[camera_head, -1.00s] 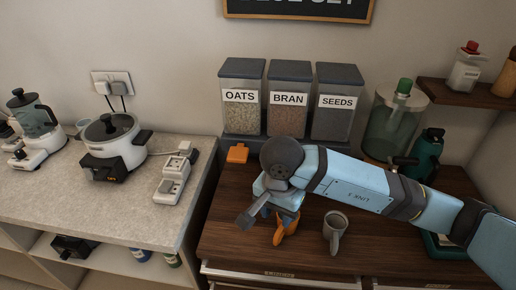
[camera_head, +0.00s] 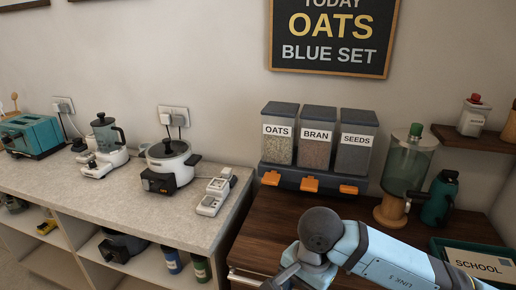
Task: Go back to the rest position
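My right arm comes in from the lower right, over the dark wooden counter (camera_head: 268,225). Only the upper part of my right gripper (camera_head: 284,279) shows, at the bottom edge of the head view. Its fingertips are cut off by the frame, so whether it is open, shut or holding something is hidden. My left arm and gripper are not in view.
A dispenser with oats (camera_head: 279,150), bran (camera_head: 315,155) and seeds (camera_head: 354,160) bins stands against the wall behind my arm.

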